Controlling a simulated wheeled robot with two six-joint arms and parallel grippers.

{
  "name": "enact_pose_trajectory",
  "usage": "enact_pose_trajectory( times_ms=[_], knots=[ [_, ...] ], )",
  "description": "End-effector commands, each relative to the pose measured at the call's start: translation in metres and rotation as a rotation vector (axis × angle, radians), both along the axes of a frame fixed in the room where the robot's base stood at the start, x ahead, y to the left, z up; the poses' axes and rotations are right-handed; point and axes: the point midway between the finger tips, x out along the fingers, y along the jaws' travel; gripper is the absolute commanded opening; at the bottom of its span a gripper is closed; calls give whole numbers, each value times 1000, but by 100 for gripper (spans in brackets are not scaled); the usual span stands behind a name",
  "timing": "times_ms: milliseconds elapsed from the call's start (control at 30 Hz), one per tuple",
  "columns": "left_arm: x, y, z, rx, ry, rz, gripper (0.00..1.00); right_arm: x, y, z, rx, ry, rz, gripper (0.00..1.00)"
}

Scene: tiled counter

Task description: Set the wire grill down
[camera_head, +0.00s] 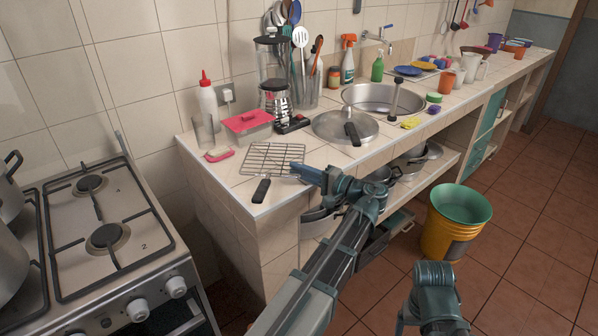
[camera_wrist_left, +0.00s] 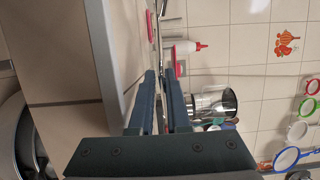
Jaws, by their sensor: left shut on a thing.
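The wire grill (camera_head: 272,157), a dark wire grid with a black handle (camera_head: 261,191), is level over the near left corner of the tiled counter (camera_head: 232,182). My left gripper (camera_head: 297,169) is shut on the grill's right edge. In the left wrist view, the grill (camera_wrist_left: 157,35) shows nearly edge-on beyond the fingers of my left gripper (camera_wrist_left: 165,78), close to the counter surface. I cannot tell whether it touches the counter. Of my right arm, only a teal part shows at the lower right; its fingertips are not visible.
A pink-lidded container (camera_head: 248,126), a glass (camera_head: 204,133) and a pink brush (camera_head: 219,155) stand or lie behind and left of the grill. A round metal lid (camera_head: 345,127) lies to its right. The stove (camera_head: 110,225) is left, beyond a gap.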

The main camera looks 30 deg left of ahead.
Motion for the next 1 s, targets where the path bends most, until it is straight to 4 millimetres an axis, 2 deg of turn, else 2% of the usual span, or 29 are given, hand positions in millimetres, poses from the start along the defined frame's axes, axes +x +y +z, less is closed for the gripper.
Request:
enact_pose_trajectory(
  times_ms=[367,400,533,767,967,1000],
  knots=[
    [0,0,-8,1,0,0,0,0,0,-8,0,0,0,83],
    [0,0,-8,0,0,0,22,0,0,-8,0,0,0,83],
    [0,0,-8,-1,0,0,45,0,0,-8,0,0,0,83],
    [-1,0,-9,-4,1,1,45,0,0,-8,0,0,0,83],
    [-1,0,9,-4,1,1,45,0,0,10,0,0,0,83],
    [-1,-9,4,-3,1,-2,45,0,0,5,0,0,0,83]
  ],
)
